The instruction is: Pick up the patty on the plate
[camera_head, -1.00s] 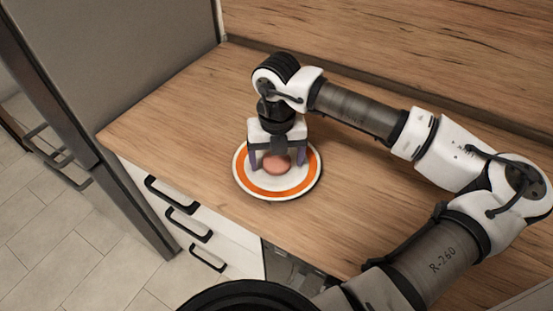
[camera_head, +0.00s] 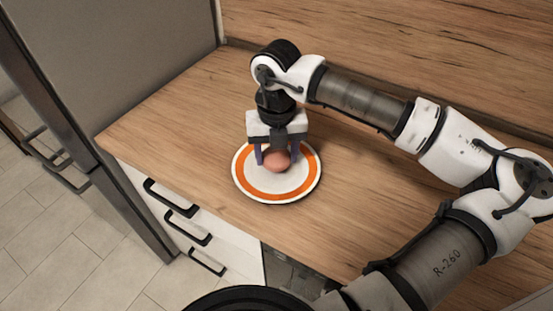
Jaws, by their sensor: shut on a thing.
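The patty (camera_head: 276,161) is a small round pinkish-brown piece, seen between the fingers of my gripper (camera_head: 276,157). My gripper points down and is shut on the patty, with a purple-tinted finger on each side of it. The plate (camera_head: 279,195) is white with an orange ring and lies flat on the wooden counter, right under the gripper. The patty appears slightly tilted. I cannot tell whether it still touches the plate.
The wooden counter (camera_head: 180,130) is clear around the plate. A tall grey fridge (camera_head: 130,70) stands at the left. White drawers with black handles (camera_head: 185,210) are below the counter's front edge. A wooden splashback (camera_head: 420,45) rises behind.

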